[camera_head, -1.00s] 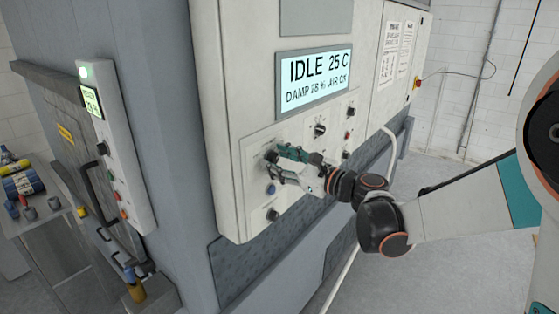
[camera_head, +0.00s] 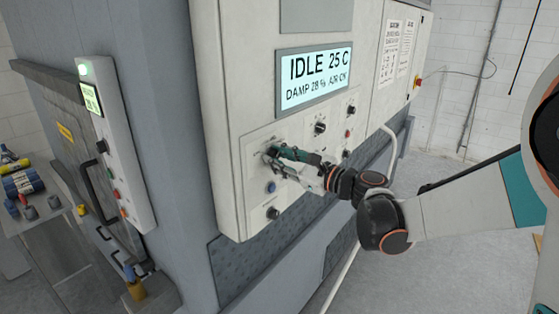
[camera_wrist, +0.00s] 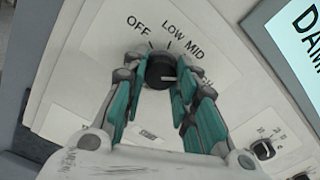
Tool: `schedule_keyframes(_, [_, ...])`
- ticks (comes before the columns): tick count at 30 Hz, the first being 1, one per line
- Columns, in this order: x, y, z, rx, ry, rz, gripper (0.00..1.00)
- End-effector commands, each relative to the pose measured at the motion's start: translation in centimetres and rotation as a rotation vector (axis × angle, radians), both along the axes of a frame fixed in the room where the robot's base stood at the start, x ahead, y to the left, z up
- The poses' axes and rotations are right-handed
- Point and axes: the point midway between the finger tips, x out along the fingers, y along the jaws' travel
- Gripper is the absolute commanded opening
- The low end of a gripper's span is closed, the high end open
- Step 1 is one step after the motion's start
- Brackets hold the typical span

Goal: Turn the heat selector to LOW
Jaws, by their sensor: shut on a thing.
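The heat selector is a black round knob (camera_wrist: 160,71) on a white panel, with the printed labels OFF, LOW and MID around its top. A further label at its right is partly hidden by a finger. A pale mark on the knob points to the right in the wrist view, away from LOW. My gripper (camera_wrist: 161,80) is shut on the knob, with one teal-padded finger on each side. In the head view my gripper (camera_head: 273,154) reaches the panel's left side and largely hides the knob.
A lit display (camera_head: 315,78) reads IDLE 25 C above the controls. A blue button (camera_head: 270,187) and a lower knob (camera_head: 272,212) sit close below my gripper. Another knob (camera_head: 320,128) is to the right. A separate narrow control box (camera_head: 115,150) stands at left.

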Motion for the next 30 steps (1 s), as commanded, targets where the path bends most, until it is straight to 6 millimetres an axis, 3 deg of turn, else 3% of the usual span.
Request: schedule_keyframes(30, [0.00, -0.03, -0.17, -0.566, -0.724, 0.002, 0.03])
